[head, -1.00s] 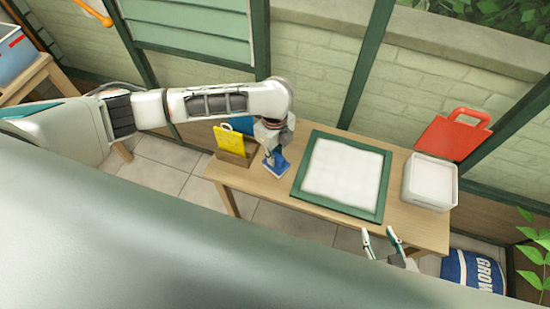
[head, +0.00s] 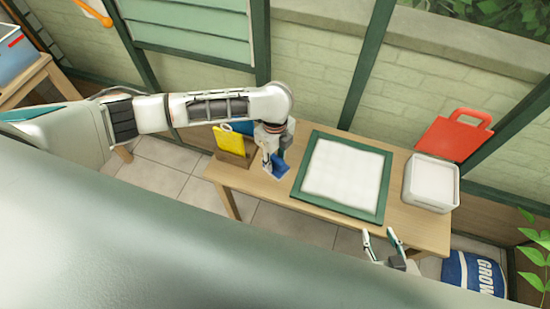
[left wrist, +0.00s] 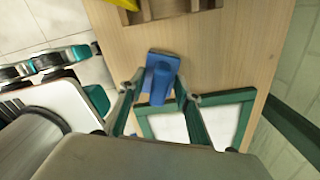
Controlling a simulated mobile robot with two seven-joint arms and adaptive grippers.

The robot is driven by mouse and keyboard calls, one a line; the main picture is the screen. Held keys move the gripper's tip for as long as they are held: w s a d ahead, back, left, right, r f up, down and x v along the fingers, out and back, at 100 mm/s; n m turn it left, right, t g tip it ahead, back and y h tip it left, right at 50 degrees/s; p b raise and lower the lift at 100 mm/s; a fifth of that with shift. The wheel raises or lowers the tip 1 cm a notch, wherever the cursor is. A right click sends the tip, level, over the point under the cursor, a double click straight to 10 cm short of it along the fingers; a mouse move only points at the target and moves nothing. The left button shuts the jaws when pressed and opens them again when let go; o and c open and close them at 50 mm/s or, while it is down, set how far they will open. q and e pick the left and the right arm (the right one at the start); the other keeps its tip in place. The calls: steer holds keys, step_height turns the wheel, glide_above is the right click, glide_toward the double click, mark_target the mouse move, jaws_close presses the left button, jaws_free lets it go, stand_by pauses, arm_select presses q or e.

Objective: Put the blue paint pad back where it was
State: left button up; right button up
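The blue paint pad (head: 281,168) lies on the wooden table between the wooden holder (head: 236,159) and the green-framed white panel. In the left wrist view the pad (left wrist: 163,64) shows its raised handle between my fingers. My left gripper (head: 275,164) is low over the pad, fingers apart on either side of the handle, with gaps visible; one finger hides part of the pad in the head view. My right gripper (head: 381,236) is open and empty at the table's front edge.
The holder carries a yellow piece (head: 228,139), with something blue behind it. The green frame (head: 311,196) lies right of the pad. A white bin (head: 430,182) stands at the table's right end, with a red board (head: 452,135) behind it.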

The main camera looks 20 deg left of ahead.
arm_select(q)
step_height(320, 180, up, 12)
steer(key=p, duration=0.3)
steer(key=s+d+f+n+t+h, duration=0.1)
steer(key=s+d+f+n+h, duration=0.15)
steer(key=d, duration=0.55)
steer(key=s+d+f+n+t+h, duration=0.2)
steer(key=d+f+n+h, duration=0.15)
steer(key=d, duration=0.35)
steer(key=a+f+n+t, duration=0.1)
steer(key=a+n+t, duration=0.1)
steer(key=a+n, duration=0.1)
steer(key=s+a+f+n+t, duration=0.1)
steer(key=a+n+t, duration=0.1)
steer(key=a+n, duration=0.1)
steer(key=s+a+f+n+t, duration=0.1)
steer(key=a+n+t, duration=0.1)
steer(key=a+n, duration=0.1)
steer(key=shift+s+f+n, duration=0.15)
steer(key=shift+f+n, duration=0.15)
steer(key=s+a+f+n+t+y, duration=0.1)
steer(key=s+a+f+n+y, duration=0.1)
steer(key=s+a, duration=0.4)
steer(key=a+y, duration=0.1)
steer(key=a, duration=0.4)
steer(key=shift+s+a+f+n+t, duration=0.25)
steer(key=shift+s+a+n+t, duration=0.05)
steer(key=shift+n+t, duration=0.1)
